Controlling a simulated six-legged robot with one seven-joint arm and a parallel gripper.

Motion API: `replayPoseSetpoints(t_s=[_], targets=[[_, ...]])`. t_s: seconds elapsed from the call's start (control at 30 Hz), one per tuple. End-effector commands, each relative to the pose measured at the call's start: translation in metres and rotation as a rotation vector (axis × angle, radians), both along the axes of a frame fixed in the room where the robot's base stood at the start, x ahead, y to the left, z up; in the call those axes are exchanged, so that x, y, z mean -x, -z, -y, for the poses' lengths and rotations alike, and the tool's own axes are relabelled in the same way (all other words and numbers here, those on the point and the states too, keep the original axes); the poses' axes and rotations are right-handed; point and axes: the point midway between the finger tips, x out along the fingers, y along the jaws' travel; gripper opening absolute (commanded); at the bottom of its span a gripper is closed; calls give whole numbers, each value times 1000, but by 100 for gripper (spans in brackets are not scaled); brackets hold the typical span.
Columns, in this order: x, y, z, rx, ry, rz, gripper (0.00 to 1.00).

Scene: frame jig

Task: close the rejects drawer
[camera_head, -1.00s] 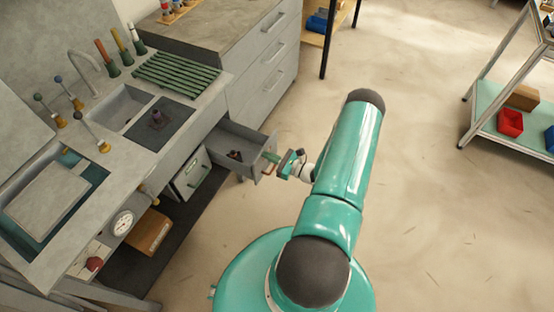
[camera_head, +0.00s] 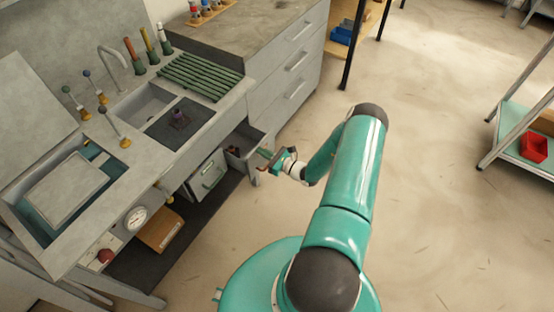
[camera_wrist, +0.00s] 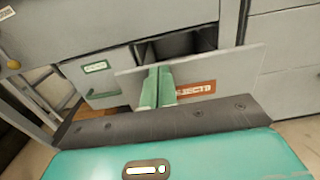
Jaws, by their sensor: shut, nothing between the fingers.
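The rejects drawer (camera_head: 243,143) is a grey drawer under the bench, partly open. Its front (camera_wrist: 237,72), with a red label ending in "JECTS", stands out from the bench in the wrist view, and a dark opening shows behind it. My gripper (camera_head: 264,153) is at the drawer front in the head view. In the wrist view its green fingers (camera_wrist: 158,82) are together and empty, in front of the drawer face and just left of the label. They cover part of the label; whether they touch the face I cannot tell.
A second drawer with a green label (camera_wrist: 97,67) sits left of the rejects drawer and looks shut. A grey cabinet (camera_head: 290,70) stands to the right. A cardboard box (camera_head: 160,230) lies under the bench. The floor (camera_head: 420,150) to the right is clear.

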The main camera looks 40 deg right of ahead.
Motion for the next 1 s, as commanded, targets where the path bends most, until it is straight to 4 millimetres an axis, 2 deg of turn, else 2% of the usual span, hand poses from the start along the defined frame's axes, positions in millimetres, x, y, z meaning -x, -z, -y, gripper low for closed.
replayPoseSetpoints(t_s=[0.03, 0.2, 0.43, 0.7, 1.0], targets=[[-14, 0, -6, -1, -3, 2, 0], [-55, 0, -21, -2, -3, 2, 0], [-97, 0, -35, 0, -1, 1, 0], [-119, 0, -43, 0, 0, 1, 0], [-125, -2, -45, -1, 0, 2, 0]])
